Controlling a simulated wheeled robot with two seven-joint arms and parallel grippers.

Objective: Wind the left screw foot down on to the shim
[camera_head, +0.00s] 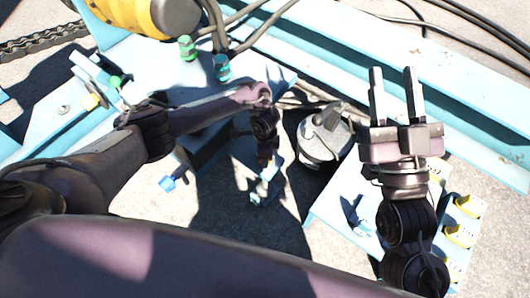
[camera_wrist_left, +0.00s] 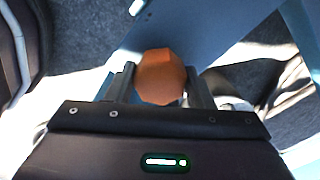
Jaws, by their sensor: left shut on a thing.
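An orange faceted knob (camera_wrist_left: 160,78), apparently the head of the left screw foot, sits between the fingers of my left gripper (camera_wrist_left: 160,88) in the left wrist view. The fingers are shut on its two sides. In the head view my left arm reaches in from the left and its wrist (camera_head: 264,122) points down over the blue frame's edge. The fingers and the knob are too small or hidden there. I cannot make out the shim or the foot's lower end. My right gripper (camera_head: 396,98) is raised at the right, fingers apart and empty.
A blue beam (camera_head: 350,85) with dark cables runs across the back. A grey round object (camera_head: 322,140) stands between the arms. A pale blue panel with yellow blocks (camera_head: 463,235) lies under my right arm. A yellow drum (camera_head: 140,12) and a chain (camera_head: 45,40) are at upper left.

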